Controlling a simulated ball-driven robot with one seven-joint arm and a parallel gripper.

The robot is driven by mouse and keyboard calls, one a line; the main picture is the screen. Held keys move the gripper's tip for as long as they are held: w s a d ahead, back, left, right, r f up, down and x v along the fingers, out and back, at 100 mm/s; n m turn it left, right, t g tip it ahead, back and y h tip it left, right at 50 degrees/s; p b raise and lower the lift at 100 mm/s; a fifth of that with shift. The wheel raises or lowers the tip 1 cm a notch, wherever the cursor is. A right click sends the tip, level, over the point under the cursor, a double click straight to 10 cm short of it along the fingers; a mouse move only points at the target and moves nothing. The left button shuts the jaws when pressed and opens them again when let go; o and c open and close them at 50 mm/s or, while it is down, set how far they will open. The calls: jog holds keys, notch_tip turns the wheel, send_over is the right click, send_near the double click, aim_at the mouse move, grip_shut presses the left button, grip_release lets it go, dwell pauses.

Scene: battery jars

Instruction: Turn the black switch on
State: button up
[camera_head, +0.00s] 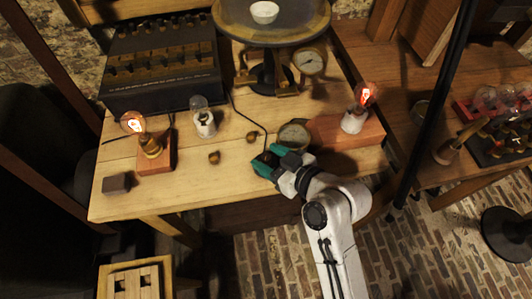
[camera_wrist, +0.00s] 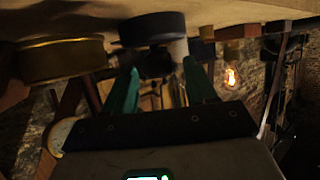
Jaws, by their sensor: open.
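My gripper (camera_head: 266,166) is at the table's front edge in the head view, with its teal fingers over a small black thing (camera_head: 268,157) that a black cord runs to. This looks like the black switch, but it is mostly hidden by the gripper. The wrist view is upside down and shows my gripper (camera_wrist: 162,82) open, with a green finger on each side. A round black base (camera_wrist: 150,28) lies just beyond the fingertips, with a greyish part between or just past them. I cannot tell whether the fingers touch it, or the switch's position.
A round brass gauge (camera_head: 293,136) stands right beside my gripper. Lit bulbs stand on a left wooden block (camera_head: 155,160) and a right one (camera_head: 340,131). A black box (camera_head: 160,85) is behind.

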jog(key=shift+x, duration=0.75)
jog(key=shift+c, duration=0.3)
